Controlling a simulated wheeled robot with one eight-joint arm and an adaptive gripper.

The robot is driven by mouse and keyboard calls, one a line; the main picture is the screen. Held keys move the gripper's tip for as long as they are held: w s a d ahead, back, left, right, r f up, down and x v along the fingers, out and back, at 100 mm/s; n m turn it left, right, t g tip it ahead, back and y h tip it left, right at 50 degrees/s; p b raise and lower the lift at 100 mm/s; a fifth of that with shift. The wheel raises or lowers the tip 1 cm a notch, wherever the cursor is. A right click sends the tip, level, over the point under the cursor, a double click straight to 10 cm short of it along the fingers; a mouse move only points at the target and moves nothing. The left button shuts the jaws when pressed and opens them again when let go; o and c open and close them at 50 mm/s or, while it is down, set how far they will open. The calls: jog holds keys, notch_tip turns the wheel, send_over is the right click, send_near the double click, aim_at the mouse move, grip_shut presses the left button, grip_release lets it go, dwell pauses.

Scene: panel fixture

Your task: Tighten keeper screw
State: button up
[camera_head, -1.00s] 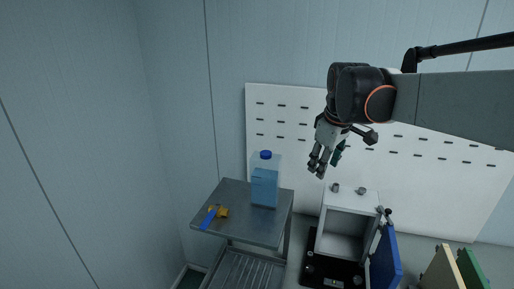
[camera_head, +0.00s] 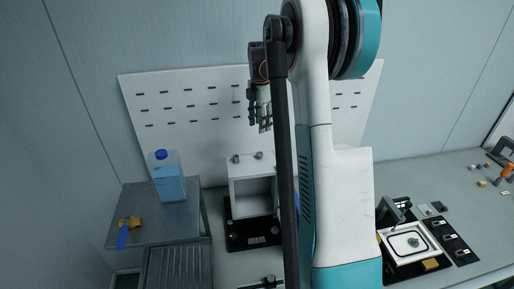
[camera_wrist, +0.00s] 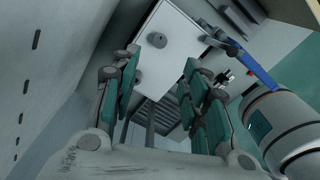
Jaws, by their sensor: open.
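A pale open-fronted box (camera_head: 235,185) stands on a black base plate (camera_head: 240,236) on the bench. Small grey knobs (camera_head: 259,155) sit on its top, and one knob (camera_wrist: 157,40) shows in the wrist view on the pale top. Its blue door (camera_wrist: 258,70) stands open in the wrist view; in the head view my arm mostly hides it. I cannot make out which part is the keeper screw. My gripper (camera_head: 261,125) is open and empty above the box, in front of the pegboard. In the wrist view the fingers (camera_wrist: 160,65) are spread, apart from the box.
A metal cart (camera_head: 150,222) at left carries a blue jug (camera_head: 167,182) and a blue-handled yellow item (camera_head: 127,228). A white pegboard (camera_head: 190,85) stands behind. At right are a tray with a black outline (camera_head: 393,255), small parts and an orange item (camera_head: 508,170).

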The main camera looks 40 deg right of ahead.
aim_at(260, 153)
notch_tip(260, 153, down, 13)
dwell(0.4)
jog(key=shift+c, duration=0.3)
grip_shut()
